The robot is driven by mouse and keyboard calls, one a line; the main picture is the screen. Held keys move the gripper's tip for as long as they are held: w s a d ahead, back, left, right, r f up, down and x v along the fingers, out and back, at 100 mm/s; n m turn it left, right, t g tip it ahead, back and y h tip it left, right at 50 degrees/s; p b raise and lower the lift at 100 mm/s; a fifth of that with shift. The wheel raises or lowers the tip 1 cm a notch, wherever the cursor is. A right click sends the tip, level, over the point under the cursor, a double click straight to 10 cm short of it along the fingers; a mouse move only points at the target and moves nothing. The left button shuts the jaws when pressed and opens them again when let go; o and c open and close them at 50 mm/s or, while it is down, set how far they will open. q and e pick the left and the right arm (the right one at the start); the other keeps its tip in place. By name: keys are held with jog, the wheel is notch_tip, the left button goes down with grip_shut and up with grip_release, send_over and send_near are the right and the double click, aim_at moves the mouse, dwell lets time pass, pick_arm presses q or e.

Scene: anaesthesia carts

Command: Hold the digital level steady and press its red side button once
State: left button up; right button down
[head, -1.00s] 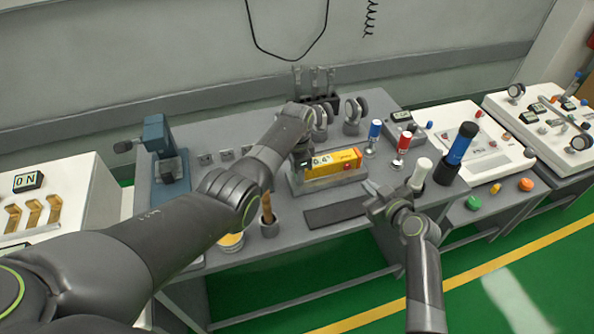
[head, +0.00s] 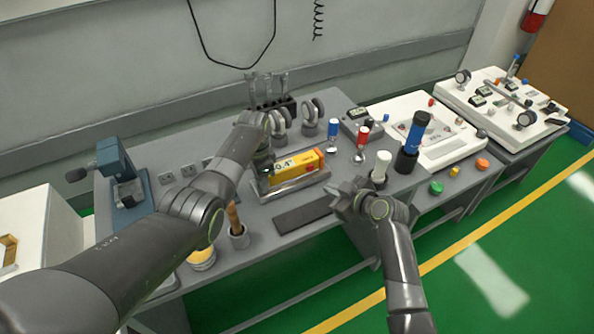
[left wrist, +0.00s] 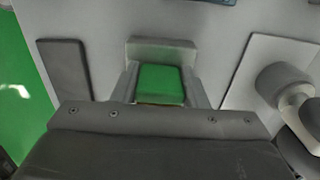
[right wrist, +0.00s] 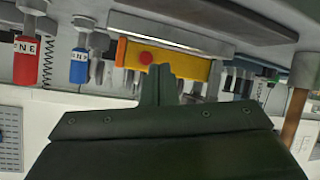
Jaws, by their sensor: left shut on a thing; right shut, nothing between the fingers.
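The digital level (head: 303,163) is a yellow-orange bar with a display reading about 0.4°, sitting at a grey holder (head: 298,183) on the grey table. My left gripper (head: 266,166) is shut on its left end; a green part of it (left wrist: 162,84) shows between the fingers in the left wrist view. The red button (right wrist: 146,58) is on the level's side in the right wrist view. My right gripper (head: 343,192) is shut and empty, in front and right of the level. Its tips (right wrist: 163,72) appear just beside the button in the right wrist view, seemingly apart from it.
A dark flat pad (head: 303,215) lies in front of the level. Red (head: 361,140) and blue (head: 333,132) handled tools, a white-topped one (head: 380,166) and a blue-black cylinder (head: 412,140) stand to the right. A cup (head: 238,236) stands at the front left.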

aim_at(309, 172)
jog(key=shift+s+d+f+n+g+h, duration=0.15)
jog(key=shift+f+n+g, duration=0.15)
jog(key=shift+g, duration=0.2)
jog(key=shift+s+d+f+n+g+h, duration=0.1)
jog(key=shift+s+f+n+g+h, duration=0.1)
jog(key=shift+n+g, duration=0.25)
jog(key=shift+s+d+f+n+g, duration=0.3)
jog(key=shift+f+n+g, duration=0.05)
jog(key=shift+g, duration=0.3)
jog(key=shift+w+a, duration=0.75)
jog(key=shift+w, duration=0.5)
jog(key=shift+w+a, duration=0.75)
jog(key=shift+w, duration=0.55)
jog(key=shift+w+a, duration=0.75)
jog(key=shift+w, duration=0.5)
jog(key=shift+w+a, duration=0.25)
jog(key=shift+w, duration=0.1)
jog(key=shift+w+a, duration=0.3)
jog(key=shift+w, duration=0.2)
jog(key=shift+s+d, duration=0.1)
jog(key=shift+s, duration=0.05)
jog(key=shift+s+d, duration=0.45)
jog(key=shift+s, duration=0.25)
